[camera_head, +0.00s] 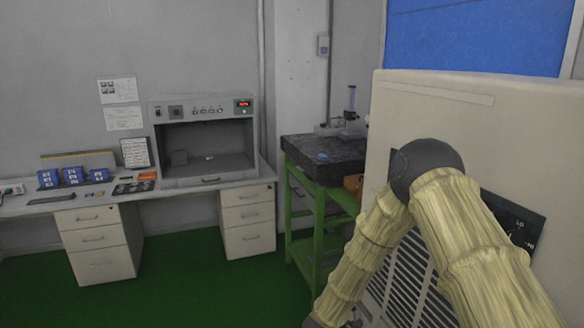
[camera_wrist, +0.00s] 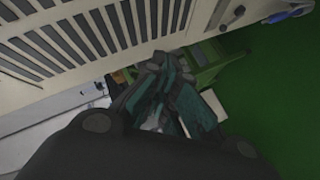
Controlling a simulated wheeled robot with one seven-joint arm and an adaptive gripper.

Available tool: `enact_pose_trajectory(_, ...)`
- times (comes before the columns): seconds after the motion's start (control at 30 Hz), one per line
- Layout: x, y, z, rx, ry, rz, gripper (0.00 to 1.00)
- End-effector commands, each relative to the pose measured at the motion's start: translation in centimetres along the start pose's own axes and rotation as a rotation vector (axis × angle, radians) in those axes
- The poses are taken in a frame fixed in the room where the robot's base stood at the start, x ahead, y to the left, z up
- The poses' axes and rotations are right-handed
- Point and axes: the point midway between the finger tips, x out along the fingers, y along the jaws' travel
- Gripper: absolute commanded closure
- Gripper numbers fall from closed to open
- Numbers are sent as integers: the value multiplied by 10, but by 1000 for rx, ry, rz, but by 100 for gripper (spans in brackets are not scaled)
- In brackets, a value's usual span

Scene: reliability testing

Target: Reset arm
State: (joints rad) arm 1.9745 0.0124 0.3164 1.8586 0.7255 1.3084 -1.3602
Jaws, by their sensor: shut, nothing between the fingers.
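My gripper (camera_wrist: 163,72) shows in the wrist view with its fingertips together and nothing held between them. It hangs over the green floor, beside a large beige cabinet (camera_wrist: 85,40) with dark vent slots. In the head view my arm, in a pale yellow sleeve, is bent at a dark joint in front of this cabinet (camera_head: 440,105). The lower end of the arm runs out at the bottom of the head view, and the gripper cannot be made out there.
A green-framed stand (camera_head: 318,215) with a black top stands close left of the cabinet. A long desk (camera_head: 100,203) with drawers, a test box (camera_head: 205,170) and several blue bins (camera_head: 73,175) lines the back wall. The green floor (camera_head: 200,285) in front is clear.

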Motion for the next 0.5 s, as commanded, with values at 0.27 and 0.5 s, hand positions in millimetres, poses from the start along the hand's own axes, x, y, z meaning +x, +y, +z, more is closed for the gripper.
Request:
enact_pose_trajectory(0.27, -50, -87, 132, 147, -65, -331, 100)
enact_pose_trajectory(0.5, -120, -133, 242, 272, -247, -577, 100)
